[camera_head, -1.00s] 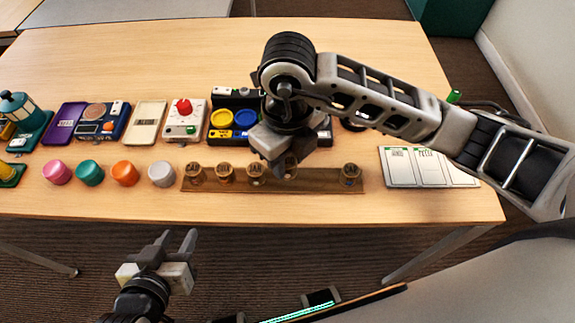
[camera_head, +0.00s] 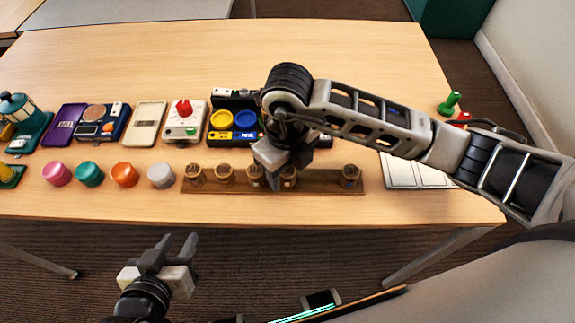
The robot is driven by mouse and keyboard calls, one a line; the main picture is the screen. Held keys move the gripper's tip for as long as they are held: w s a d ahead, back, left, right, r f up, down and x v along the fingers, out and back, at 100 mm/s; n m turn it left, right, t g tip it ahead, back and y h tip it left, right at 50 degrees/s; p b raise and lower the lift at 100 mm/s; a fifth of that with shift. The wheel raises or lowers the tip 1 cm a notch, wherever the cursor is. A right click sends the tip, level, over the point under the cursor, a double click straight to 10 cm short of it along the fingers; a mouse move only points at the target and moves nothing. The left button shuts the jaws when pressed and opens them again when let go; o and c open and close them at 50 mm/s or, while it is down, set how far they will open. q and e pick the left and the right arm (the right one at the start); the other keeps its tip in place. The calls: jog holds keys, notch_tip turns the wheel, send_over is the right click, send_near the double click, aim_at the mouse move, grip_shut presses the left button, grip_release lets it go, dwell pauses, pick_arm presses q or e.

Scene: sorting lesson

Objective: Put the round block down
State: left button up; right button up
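The wooden round block (camera_head: 288,177) is at the long wooden rack (camera_head: 321,183), in line with similar round blocks. My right gripper (camera_head: 280,182) points down over it, with a finger in front of its left side. The gripper appears shut on the block; the far finger and the block's underside are hidden, so I cannot tell whether it touches the rack. Other round blocks stand to the left (camera_head: 225,174) and one at the right end (camera_head: 350,175). My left gripper (camera_head: 178,246) is open and empty in front of the table.
Pink (camera_head: 57,173), teal (camera_head: 89,174), orange (camera_head: 125,174) and grey (camera_head: 161,175) pieces stand left of the rack. Devices, including one with a red knob (camera_head: 184,108), line up behind. A white card (camera_head: 415,171) lies to the right. The table's back is clear.

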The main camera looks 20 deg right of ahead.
aim_at(288, 171)
jog(key=shift+r, duration=0.35)
notch_tip(288, 171, up, 12)
jog(key=shift+f+p, duration=0.15)
jog(key=shift+p, duration=0.3)
dwell(0.3)
